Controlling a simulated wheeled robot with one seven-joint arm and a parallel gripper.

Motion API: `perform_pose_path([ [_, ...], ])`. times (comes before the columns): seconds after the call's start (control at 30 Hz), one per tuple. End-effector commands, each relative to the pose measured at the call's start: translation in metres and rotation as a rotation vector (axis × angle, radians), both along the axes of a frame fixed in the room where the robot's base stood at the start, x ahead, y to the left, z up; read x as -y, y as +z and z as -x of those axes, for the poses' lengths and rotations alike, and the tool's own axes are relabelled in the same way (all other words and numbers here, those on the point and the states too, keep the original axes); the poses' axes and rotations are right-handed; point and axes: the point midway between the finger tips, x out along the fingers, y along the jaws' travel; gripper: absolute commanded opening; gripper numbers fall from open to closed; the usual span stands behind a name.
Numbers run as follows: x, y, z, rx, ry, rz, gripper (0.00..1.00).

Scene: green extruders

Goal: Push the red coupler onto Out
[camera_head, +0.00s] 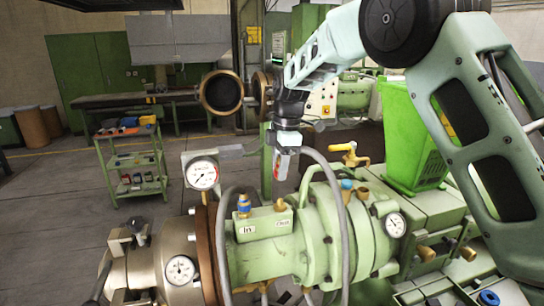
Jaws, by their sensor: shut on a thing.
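My gripper (282,166) hangs from the arm near the middle of the view, pointing down. It is shut on the red coupler (285,152), of which only a little red shows between the fingers. A green block (263,223) on top of the green extruder barrel carries a white label "In" (247,230) and a second label (281,222), too small to read surely. A blue-and-brass coupler (244,204) stands upright at the In end. A small fitting (280,205) sits at the block's other end, below my gripper and apart from it.
A grey hose (340,200) arches from beside my gripper down across the barrel. Gauges (202,174), a yellow-handled valve (350,155) and a green bin (412,135) stand close by. A shelf cart (133,165) stands back left, with clear floor near it.

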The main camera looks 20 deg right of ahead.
Motion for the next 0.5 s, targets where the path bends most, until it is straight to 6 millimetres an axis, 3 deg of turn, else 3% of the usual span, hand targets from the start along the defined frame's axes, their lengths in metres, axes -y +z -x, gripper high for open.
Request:
perform_pose_path([
  [0.17,0.0,-0.003,0.0,0.0,0.007,0.001,0.05],
  [0.5,-0.001,-0.03,0.001,-0.001,0.006,0.0,0.05],
])
